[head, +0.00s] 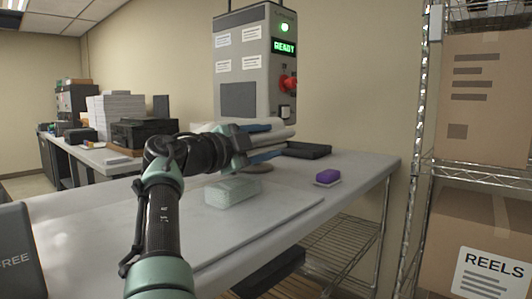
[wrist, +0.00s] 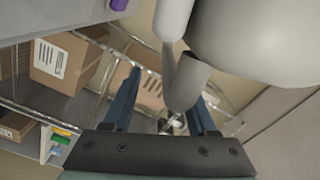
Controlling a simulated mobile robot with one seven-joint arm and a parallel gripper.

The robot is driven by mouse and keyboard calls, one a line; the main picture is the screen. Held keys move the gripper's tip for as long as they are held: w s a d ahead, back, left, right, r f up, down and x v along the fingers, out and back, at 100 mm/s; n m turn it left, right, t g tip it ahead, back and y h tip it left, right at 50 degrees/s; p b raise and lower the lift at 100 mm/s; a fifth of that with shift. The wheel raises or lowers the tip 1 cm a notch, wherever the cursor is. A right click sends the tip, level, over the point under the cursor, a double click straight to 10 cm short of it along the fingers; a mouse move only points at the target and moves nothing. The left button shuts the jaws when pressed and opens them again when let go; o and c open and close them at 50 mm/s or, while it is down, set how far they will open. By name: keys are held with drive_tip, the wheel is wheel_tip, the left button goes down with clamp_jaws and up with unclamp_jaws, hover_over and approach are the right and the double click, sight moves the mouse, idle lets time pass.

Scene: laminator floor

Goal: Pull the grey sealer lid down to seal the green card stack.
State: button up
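In the head view my gripper (head: 276,141) is at the table's far side, its two blue fingers apart, one above the other. A pale grey rounded part, seemingly the sealer lid (head: 286,133), lies at and between the fingers. In the wrist view a large grey rounded body (wrist: 265,40) fills the upper right, and a grey bar-like end (wrist: 186,82) reaches between the spread fingers; I cannot tell whether they touch it. A pale green, see-through-looking block, seemingly the card stack (head: 232,193), sits on the table below and in front of my gripper.
A grey control box (head: 242,70) with a green READY display stands behind. A purple block (head: 327,178) and a black tray (head: 306,150) are on the table (head: 290,208). A wire rack with cartons (head: 487,100) is at right. The table's front right is clear.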

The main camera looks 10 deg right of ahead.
idle(0.3)
drive_tip(key=b+v, duration=1)
drive_tip(key=v, duration=0.5)
idle(1.0)
drive_tip(key=shift+w+r, duration=0.15)
idle(0.6)
